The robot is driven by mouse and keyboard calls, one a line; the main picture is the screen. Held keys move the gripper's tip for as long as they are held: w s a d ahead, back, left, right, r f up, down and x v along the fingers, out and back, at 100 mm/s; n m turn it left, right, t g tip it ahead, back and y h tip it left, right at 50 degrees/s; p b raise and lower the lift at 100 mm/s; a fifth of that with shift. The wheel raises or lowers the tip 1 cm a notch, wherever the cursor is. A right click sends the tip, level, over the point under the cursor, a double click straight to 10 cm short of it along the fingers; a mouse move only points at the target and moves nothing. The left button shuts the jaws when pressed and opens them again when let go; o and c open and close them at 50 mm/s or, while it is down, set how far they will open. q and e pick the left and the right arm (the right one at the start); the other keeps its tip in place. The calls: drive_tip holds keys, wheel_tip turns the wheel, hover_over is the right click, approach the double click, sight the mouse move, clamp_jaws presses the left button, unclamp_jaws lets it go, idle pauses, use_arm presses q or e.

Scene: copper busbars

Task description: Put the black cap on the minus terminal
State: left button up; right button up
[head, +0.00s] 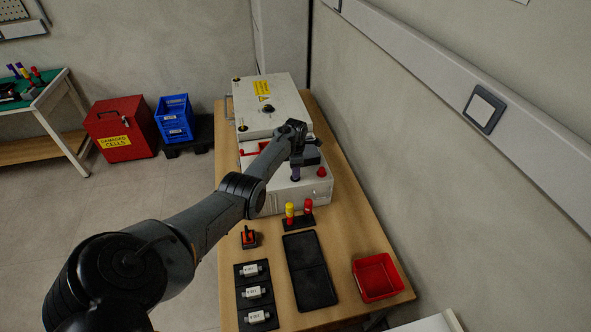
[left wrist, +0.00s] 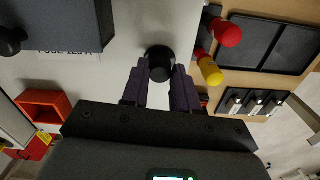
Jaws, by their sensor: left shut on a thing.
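My left gripper (head: 296,176) is over the front part of the white box (head: 268,204) on the wooden table. In the left wrist view, the left gripper (left wrist: 159,84) is shut on a round black cap (left wrist: 160,60), held at the fingertips above the pale box top. The minus terminal is not visible; the cap and gripper hide what is under them. I cannot tell whether the cap touches the terminal. A red cap (head: 321,172) stands on the box, to the right of the gripper. My right gripper is not in view.
A stand holds a yellow-topped tool (head: 290,209) and a red-topped tool (head: 308,206) in front of the box. Nearer are a black tray (head: 309,272), a red bin (head: 377,277) and a dark mat with labelled parts (head: 252,270). A dark block (left wrist: 62,22) shows beside the cap.

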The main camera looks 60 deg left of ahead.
use_arm(q)
drive_tip(key=shift+f, duration=0.25)
idle(0.3)
drive_tip(key=o, duration=0.9)
drive_tip(key=shift+o, duration=0.2)
drive_tip(key=shift+r, duration=0.15)
wheel_tip(320, 180, up, 5)
drive_tip(key=p, duration=0.5)
drive_tip(key=shift+p, duration=0.3)
drive_tip(key=shift+r+p, duration=0.4)
